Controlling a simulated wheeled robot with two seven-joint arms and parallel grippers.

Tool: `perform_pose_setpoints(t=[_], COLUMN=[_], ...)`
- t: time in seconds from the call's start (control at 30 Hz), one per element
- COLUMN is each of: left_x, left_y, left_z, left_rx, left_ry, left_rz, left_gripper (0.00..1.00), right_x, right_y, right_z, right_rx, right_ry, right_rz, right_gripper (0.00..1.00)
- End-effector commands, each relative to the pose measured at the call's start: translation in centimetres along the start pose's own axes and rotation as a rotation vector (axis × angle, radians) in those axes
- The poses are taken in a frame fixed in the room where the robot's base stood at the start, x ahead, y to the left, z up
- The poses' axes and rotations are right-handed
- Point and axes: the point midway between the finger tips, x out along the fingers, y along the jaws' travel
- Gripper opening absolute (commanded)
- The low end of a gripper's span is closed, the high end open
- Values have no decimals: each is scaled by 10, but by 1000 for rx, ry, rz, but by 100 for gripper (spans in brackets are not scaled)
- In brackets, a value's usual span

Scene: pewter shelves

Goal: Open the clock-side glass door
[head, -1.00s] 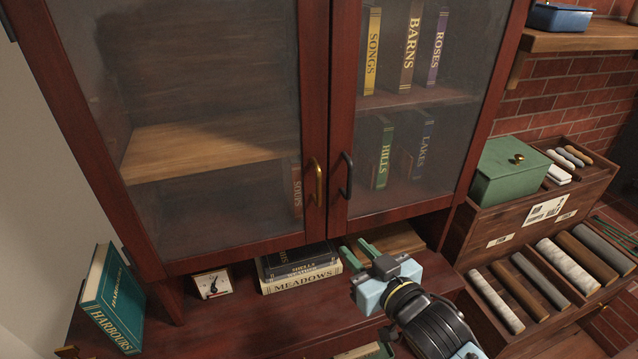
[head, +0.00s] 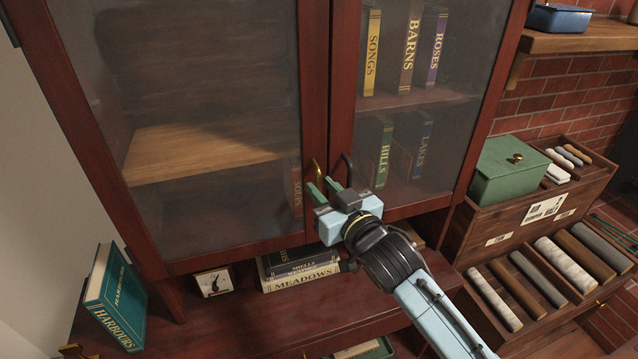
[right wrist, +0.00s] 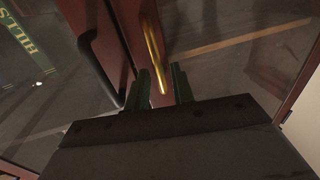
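The clock (head: 214,281), a small white-faced piece, stands on the ledge below the left glass door (head: 205,110). That door is shut and has a brass handle (head: 316,171) on its right stile. My right gripper (head: 323,189) is at this handle, its green fingers open. In the right wrist view the brass handle (right wrist: 153,50) runs down between the two fingers (right wrist: 162,85), with visible gaps beside it. The gripper hides the handle's lower part in the head view. My left gripper is not in view.
The right glass door (head: 415,110) is shut; its black handle (right wrist: 98,68) is close beside my right gripper. Books (head: 300,275) lie below the doors. A green book (head: 115,298) stands at left. A green box (head: 510,170) sits on the rack at right.

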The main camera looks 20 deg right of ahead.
Motion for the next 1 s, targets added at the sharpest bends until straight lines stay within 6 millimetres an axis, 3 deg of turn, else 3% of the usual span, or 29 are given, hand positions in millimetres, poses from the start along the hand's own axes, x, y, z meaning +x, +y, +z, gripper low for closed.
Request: perform_pose_setpoints(t=[0.2,0.5,0.7,1.0], left_x=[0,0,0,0], left_y=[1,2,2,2], left_z=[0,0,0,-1], left_rx=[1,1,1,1], left_ry=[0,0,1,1], left_rz=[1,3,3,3], left_gripper=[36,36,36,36], right_x=[19,20,20,20], right_y=[0,0,0,0], right_z=[0,0,0,0], right_rx=[1,1,1,1], right_ry=[0,-1,-1,-1], right_rz=[1,0,0,0], right_gripper=[24,24,0,0])
